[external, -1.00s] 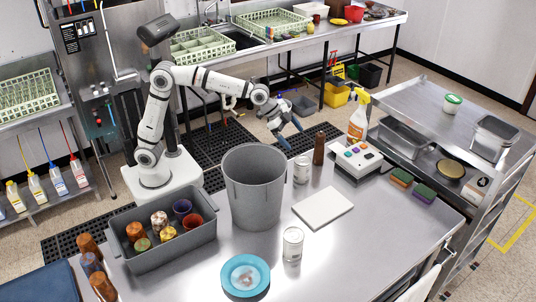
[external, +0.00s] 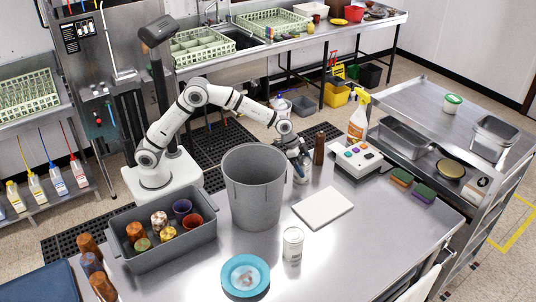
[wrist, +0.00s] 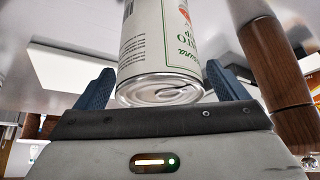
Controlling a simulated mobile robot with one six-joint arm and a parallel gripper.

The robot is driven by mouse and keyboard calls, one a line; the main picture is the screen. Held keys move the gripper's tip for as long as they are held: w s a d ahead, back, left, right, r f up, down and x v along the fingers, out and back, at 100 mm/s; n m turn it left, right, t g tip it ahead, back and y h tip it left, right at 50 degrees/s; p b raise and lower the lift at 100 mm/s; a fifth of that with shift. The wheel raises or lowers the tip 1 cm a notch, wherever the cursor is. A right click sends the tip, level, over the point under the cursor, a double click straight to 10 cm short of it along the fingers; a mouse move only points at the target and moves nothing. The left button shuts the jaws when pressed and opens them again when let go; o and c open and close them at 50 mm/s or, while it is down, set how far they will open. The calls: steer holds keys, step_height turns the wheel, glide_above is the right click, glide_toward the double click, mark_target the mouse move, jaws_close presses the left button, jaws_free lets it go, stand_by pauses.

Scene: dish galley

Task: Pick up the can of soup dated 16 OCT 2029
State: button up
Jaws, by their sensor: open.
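One white soup can (external: 302,176) stands on the steel table just right of the grey bin, partly hidden by my gripper (external: 297,160). In the wrist view this can (wrist: 165,45) sits between my two blue fingers, its ringed metal end towards the palm. The fingers are open, one on each side; I cannot tell whether they touch it. Its label shows a barcode and green and red print; no date is readable. A second white can (external: 292,244) stands upright nearer the front of the table; its date cannot be read.
A tall grey bin (external: 253,195) stands close left of the gripped-at can. A brown cylinder (external: 320,148) stands close right, with a button box (external: 359,158) beyond. A white slab (external: 322,208), blue plate (external: 229,277) and grey tub (external: 166,253) share the table.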

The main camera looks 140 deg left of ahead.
steer(key=c, duration=1.4)
